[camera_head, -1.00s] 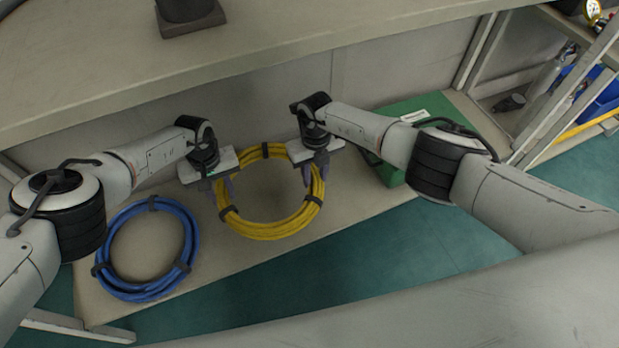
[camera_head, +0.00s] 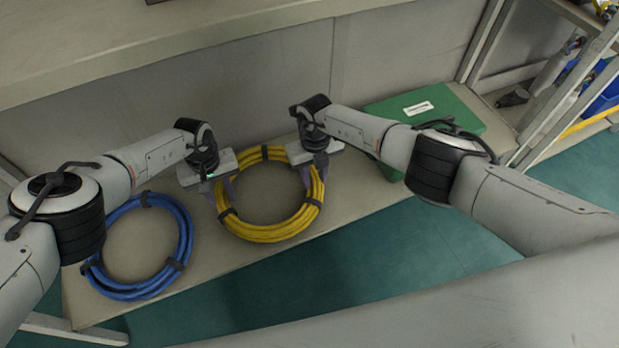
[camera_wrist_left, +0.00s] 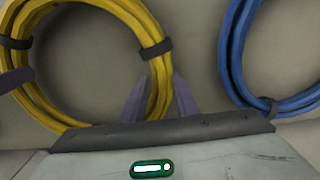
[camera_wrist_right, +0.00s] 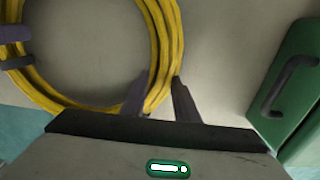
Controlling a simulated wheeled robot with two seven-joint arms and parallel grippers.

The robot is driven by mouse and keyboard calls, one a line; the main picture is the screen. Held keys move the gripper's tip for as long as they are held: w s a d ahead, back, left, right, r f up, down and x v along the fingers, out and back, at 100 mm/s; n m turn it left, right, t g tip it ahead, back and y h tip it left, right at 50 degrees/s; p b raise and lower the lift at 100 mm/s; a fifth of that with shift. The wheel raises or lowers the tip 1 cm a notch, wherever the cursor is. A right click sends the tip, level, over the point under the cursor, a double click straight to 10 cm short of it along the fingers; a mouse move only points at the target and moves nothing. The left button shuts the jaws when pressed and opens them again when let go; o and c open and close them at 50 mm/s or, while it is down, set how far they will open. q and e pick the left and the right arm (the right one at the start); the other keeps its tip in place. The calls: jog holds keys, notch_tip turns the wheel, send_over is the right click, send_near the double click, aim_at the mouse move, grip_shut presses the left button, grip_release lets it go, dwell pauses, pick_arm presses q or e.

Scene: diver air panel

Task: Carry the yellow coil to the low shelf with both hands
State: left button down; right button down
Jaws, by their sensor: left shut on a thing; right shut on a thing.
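The yellow coil (camera_head: 270,232) is a round hose bundle with dark straps, over the low shelf (camera_head: 235,262) between the blue coil and the green case. My left gripper (camera_head: 221,196) is shut on its left side, and the left wrist view shows the yellow hose (camera_wrist_left: 157,85) between the fingers. My right gripper (camera_head: 316,178) is shut on its right side, with the yellow hose (camera_wrist_right: 163,75) between the fingers in the right wrist view. The coil looks level and close to the shelf; I cannot tell whether it touches it.
A blue coil (camera_head: 185,235) lies on the shelf at the left. A green case (camera_head: 455,112) with a white label lies at the right. A worktop (camera_head: 200,25) overhangs at the back. A rack with a blue bin (camera_head: 606,95) stands at the far right.

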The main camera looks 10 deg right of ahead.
pick_arm(q)
jog(key=shift+w+a+f, duration=0.25)
jog(key=shift+f, duration=0.05)
pick_arm(e)
jog(key=shift+d+f, duration=0.15)
jog(key=shift+f, duration=0.35)
pick_arm(q)
jog(key=c, duration=1.4)
grip_release()
jog(key=shift+s, duration=0.1)
pick_arm(e)
jog(key=c, duration=1.4)
grip_release()
jog(key=shift+s+r, duration=0.1)
pick_arm(q)
jog(key=shift+s+d, duration=0.1)
jog(key=shift+d, duration=0.05)
jog(key=shift+r, duration=0.1)
notch_tip(320, 180, up, 7)
jog(key=shift+f, duration=0.1)
pick_arm(e)
jog(key=shift+r, duration=0.1)
pick_arm(q)
jog(key=shift+r, duration=0.3)
pick_arm(e)
jog(key=shift+r, duration=0.1)
notch_tip(320, 180, up, 12)
jog(key=shift+f, duration=0.1)
